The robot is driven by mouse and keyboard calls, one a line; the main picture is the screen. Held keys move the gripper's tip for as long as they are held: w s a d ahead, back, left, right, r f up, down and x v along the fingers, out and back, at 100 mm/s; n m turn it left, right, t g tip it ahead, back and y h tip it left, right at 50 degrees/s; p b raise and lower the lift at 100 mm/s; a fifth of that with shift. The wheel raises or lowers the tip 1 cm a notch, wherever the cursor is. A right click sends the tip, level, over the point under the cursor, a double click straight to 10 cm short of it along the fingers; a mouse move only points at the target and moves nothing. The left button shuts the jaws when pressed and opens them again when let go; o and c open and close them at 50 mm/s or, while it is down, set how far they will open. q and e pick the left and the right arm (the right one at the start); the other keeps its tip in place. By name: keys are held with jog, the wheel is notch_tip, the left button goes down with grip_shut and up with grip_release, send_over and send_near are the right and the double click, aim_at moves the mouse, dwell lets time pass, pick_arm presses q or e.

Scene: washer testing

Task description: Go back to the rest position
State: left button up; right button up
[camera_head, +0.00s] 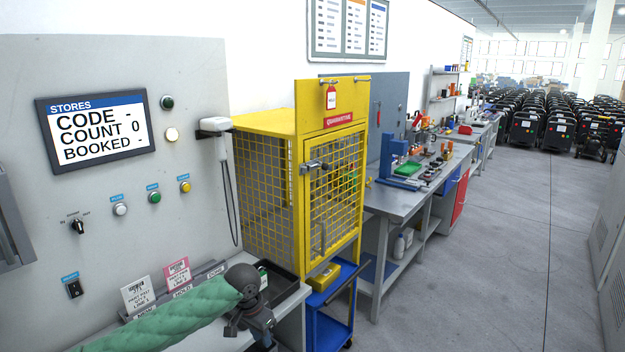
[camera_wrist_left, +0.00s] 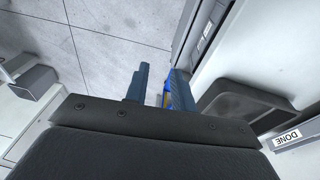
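My left arm in its green sleeve comes in from the lower left of the head view. My left gripper (camera_head: 262,335) hangs pointing down at the front edge of the stores bench. In the left wrist view, the two blue-grey fingers of my left gripper (camera_wrist_left: 159,84) stand apart with a gap between them, and I see nothing held there. The grey floor and a bit of blue and yellow show beyond them. My right gripper is in neither view.
A dark tray (camera_head: 284,287) and card holders (camera_head: 179,274) lie on the bench beside my left wrist. A workbench (camera_head: 400,200) follows. The floor (camera_head: 500,250) at right is clear.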

pick_arm(q)
jog(key=s+d+f+n+t+h, duration=0.1)
jog(key=d+f+n+h, duration=0.15)
jog(key=f, duration=1.45)
jog(key=s+f+n+t+y, duration=0.1)
jog(key=s+f, duration=0.3)
jog(key=f, duration=0.5)
jog(key=s+f, duration=0.4)
jog(key=f, duration=0.5)
jog(key=s+a+f+y, duration=0.1)
jog(key=s+a+f, duration=0.1)
jog(key=s+f, duration=0.6)
jog(key=s+a+f+n, duration=0.1)
jog(key=s+a+f, duration=0.2)
jog(key=s+f, duration=0.6)
jog(key=s+a+f+g+y, duration=0.1)
jog(key=s+a+f, duration=0.2)
jog(key=s+f, duration=0.5)
jog(key=s, duration=1.1)
jog(key=shift+a+f+n+y, duration=0.25)
jog(key=shift+n+y, duration=0.1)
